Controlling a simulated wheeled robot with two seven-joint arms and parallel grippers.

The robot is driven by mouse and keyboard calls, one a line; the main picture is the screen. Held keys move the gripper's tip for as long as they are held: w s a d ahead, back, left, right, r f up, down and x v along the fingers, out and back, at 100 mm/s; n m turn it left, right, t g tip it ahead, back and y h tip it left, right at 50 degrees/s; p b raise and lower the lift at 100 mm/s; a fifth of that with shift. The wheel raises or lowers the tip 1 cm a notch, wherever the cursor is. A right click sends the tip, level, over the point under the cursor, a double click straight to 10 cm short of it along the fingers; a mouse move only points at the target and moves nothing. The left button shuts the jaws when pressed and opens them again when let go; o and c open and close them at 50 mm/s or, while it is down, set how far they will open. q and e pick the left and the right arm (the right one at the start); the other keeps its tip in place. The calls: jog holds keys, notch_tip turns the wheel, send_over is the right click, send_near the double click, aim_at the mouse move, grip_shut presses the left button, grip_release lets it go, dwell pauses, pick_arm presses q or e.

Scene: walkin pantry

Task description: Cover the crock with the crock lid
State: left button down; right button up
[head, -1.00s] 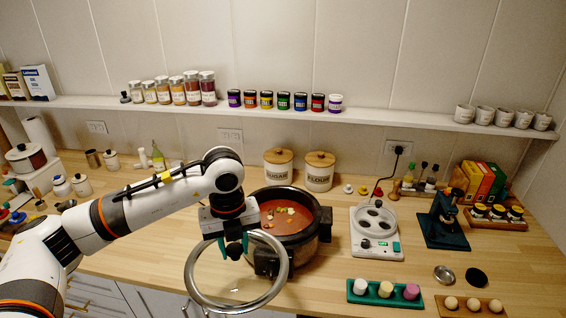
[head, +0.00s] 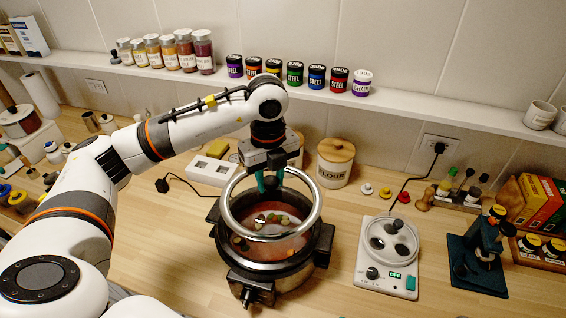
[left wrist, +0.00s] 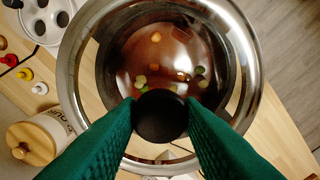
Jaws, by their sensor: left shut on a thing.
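The crock (head: 278,272) is a dark round pot with side handles, standing on the wooden counter with red soup and chopped vegetables inside. The crock lid (head: 231,222) is clear glass with a silver rim and a black knob (left wrist: 160,116). My left gripper (head: 271,182) is shut on the lid's knob and holds the lid above the crock, somewhat tilted in the head view. The soup (left wrist: 168,60) shows through the glass in the left wrist view. The gap between lid and crock is hard to judge. My right gripper is not in view.
A white egg cooker (head: 388,255) stands right of the crock, with a dark green stand (head: 478,262) beyond it. A flour canister (head: 335,163) and a white socket box (head: 210,171) are behind. A shelf (head: 430,112) with jars runs along the wall.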

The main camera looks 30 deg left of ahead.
aim_at(268, 194)
pick_arm(q)
jog(key=shift+s+f+b, duration=0.3)
jog(key=shift+s+b, duration=0.05)
jog(key=shift+s, duration=0.2)
jog(key=shift+s+f+b, duration=0.3)
jog(key=shift+s, duration=0.25)
jog(key=f+b, duration=0.1)
jog(key=w+f+b, duration=0.1)
jog(key=f, duration=0.1)
jog(key=shift+f, duration=0.3)
jog(key=shift+s+f+b, duration=0.1)
jog(key=shift+f+b, duration=0.2)
jog(key=shift+b, duration=0.1)
jog(key=shift+f, duration=0.2)
jog(key=shift+f+b, duration=0.15)
jog(key=shift+b, duration=0.15)
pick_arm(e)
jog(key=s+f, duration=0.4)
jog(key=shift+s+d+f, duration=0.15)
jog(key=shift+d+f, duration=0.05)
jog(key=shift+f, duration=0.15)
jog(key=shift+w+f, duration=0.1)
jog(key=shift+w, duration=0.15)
pick_arm(q)
jog(key=shift+f+b, duration=0.65)
jog(key=shift+b, duration=0.25)
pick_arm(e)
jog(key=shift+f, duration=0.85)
